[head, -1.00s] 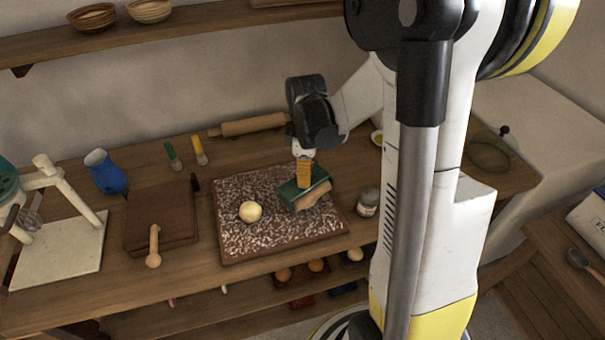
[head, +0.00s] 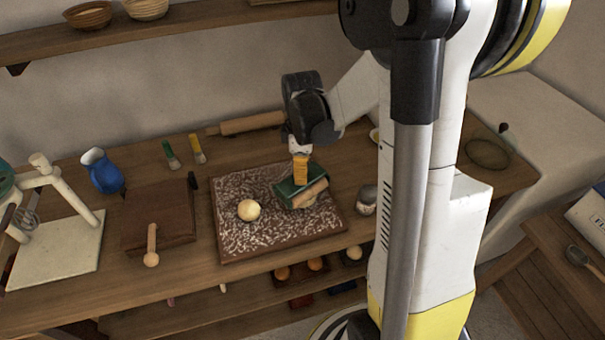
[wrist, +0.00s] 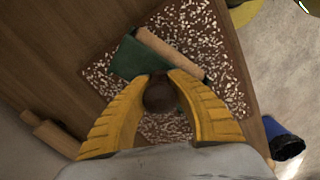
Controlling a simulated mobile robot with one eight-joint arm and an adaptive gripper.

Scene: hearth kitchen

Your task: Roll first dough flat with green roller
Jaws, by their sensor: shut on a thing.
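The green roller (head: 290,190) is a green block with a pale wooden cylinder along one side. It is over the right part of a flour-speckled brown board (head: 240,240). My gripper (head: 300,172) has its yellow fingers closed from above on the roller's dark brown knob; the knob shows between the fingertips in the wrist view (wrist: 160,94). A round pale dough ball (head: 248,210) sits on the board, left of the roller and apart from it. I cannot tell whether dough lies under the roller, or whether the roller touches the board.
A jar (head: 367,198) stands close to the board's right edge. A plain rolling pin (head: 250,124) lies behind. A brown block (head: 158,218) with a wooden spoon (head: 151,245), a blue jug (head: 102,170) and two brushes (head: 183,152) are to the left.

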